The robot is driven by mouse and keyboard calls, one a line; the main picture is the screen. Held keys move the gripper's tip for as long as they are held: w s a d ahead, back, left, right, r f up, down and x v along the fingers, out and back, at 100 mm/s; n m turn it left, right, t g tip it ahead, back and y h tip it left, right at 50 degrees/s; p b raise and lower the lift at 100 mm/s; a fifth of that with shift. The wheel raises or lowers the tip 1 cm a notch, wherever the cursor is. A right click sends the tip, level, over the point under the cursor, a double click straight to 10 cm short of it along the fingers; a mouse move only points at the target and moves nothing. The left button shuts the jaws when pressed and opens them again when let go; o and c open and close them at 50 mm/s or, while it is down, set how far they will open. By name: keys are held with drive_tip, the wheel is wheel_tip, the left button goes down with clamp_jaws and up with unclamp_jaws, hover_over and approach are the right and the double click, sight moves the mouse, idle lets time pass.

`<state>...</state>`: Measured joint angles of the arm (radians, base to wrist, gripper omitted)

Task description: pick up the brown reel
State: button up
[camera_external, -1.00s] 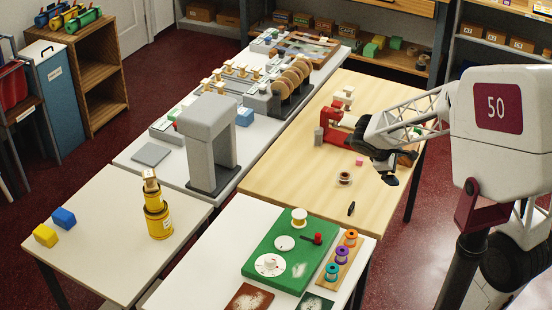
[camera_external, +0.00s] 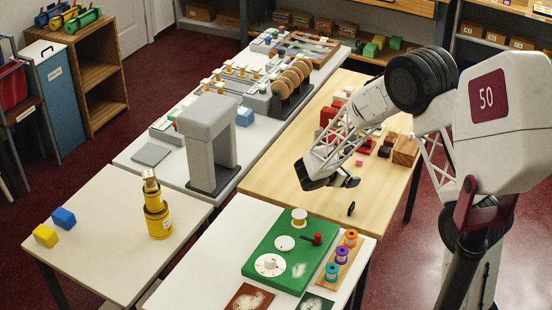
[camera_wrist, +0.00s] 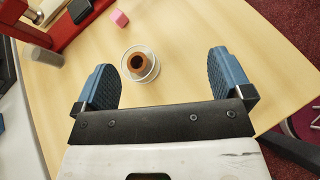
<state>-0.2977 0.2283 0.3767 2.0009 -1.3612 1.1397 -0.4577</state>
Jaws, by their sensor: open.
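The brown reel (camera_wrist: 138,62) stands on the wooden table in the wrist view, with a pale, clear-looking flange around its brown middle. It lies between the lines of my two blue fingers, nearer the left one, and a little beyond the fingertips. My gripper (camera_wrist: 161,65) is open and empty. In the external view my gripper (camera_external: 328,184) hangs over the near part of the wooden table and hides the reel. The exact height of the fingers above the table is hard to tell.
A pink cube (camera_wrist: 119,18) lies beyond the reel, near a red device (camera_wrist: 68,20). A wooden block (camera_external: 405,150) is at the right. Bare table (camera_wrist: 200,35) surrounds the reel.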

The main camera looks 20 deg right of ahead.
drive_tip(key=w+a+f+n, duration=0.1)
drive_tip(key=w+a+f+n+t, duration=0.1)
drive_tip(key=f, duration=0.1)
drive_tip(key=w+a+f+n, duration=0.1)
drive_tip(key=f, duration=0.1)
drive_tip(key=shift+w+t, duration=0.25)
drive_tip(key=shift+t, duration=0.15)
drive_tip(key=shift+d, duration=0.1)
drive_tip(key=shift+x, duration=1.2)
drive_tip(key=shift+w, duration=0.1)
drive_tip(key=shift+x, duration=2.6)
drive_tip(key=shift+w, duration=0.1)
